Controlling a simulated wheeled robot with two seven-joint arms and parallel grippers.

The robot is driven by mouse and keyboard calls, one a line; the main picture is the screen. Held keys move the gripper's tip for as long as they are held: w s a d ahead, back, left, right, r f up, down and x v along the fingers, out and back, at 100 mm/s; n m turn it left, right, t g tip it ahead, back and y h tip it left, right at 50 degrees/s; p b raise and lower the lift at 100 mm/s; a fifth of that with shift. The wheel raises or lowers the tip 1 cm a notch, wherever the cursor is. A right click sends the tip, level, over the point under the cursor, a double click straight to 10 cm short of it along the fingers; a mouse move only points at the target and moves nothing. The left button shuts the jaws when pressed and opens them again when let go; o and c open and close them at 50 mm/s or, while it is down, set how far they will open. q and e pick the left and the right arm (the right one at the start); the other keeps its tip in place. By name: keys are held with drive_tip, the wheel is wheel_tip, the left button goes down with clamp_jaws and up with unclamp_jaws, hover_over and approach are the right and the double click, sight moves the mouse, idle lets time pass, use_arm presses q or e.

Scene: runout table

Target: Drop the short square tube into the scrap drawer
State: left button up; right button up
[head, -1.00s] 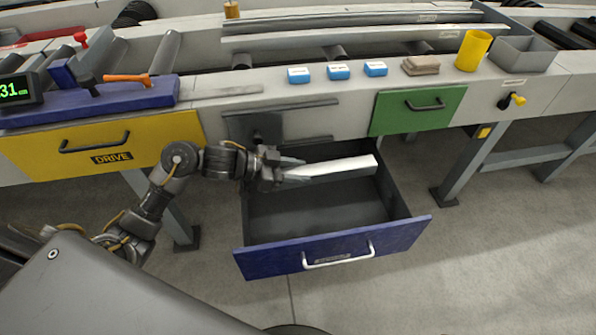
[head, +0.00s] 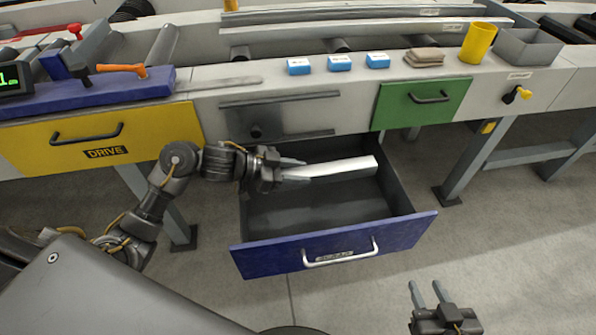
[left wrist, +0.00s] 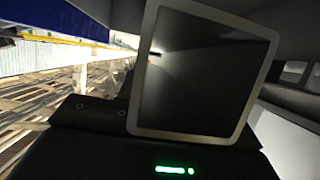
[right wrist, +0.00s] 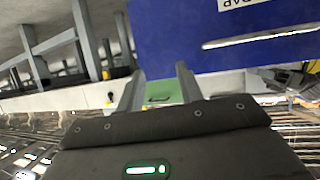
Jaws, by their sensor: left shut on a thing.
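The short square tube (head: 335,168) is pale and lies roughly level over the rear part of the open scrap drawer (head: 290,257), which has a blue front and a dark, empty-looking floor. My left gripper (head: 292,175) is shut on the tube's left end, inside the drawer's outline. The tube's height above the floor is hard to tell. In the left wrist view the tube's hollow square end (left wrist: 195,131) faces the camera. My right gripper (head: 428,290) is open and empty, in front of the drawer to the right; its spread fingers show in the right wrist view (right wrist: 160,88).
A closed green drawer (head: 420,102) is right of the scrap drawer, and a yellow drive panel (head: 100,140) is left. Blue boxes (head: 339,63), a folded cloth (head: 424,57), a yellow cup (head: 478,43) and a grey bin (head: 528,48) stand on the ledge above.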

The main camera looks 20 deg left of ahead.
drive_tip(key=shift+r, duration=0.1)
use_arm(q)
drive_tip(key=o, duration=1.3)
drive_tip(key=p+v, duration=0.2)
drive_tip(key=v, duration=0.9)
drive_tip(key=shift+d, duration=0.1)
use_arm(e)
drive_tip(key=s+d+f+m+g+h, duration=0.1)
drive_tip(key=s+d+f+g+h, duration=0.1)
drive_tip(key=s+d+f+g, duration=0.2)
drive_tip(key=shift+s+d+f+g+h, duration=0.4)
drive_tip(key=shift+s+d+f, duration=0.15)
drive_tip(key=shift+d+f, duration=0.15)
use_arm(q)
drive_tip(key=shift+f, duration=0.1)
use_arm(e)
drive_tip(key=shift+a, duration=0.1)
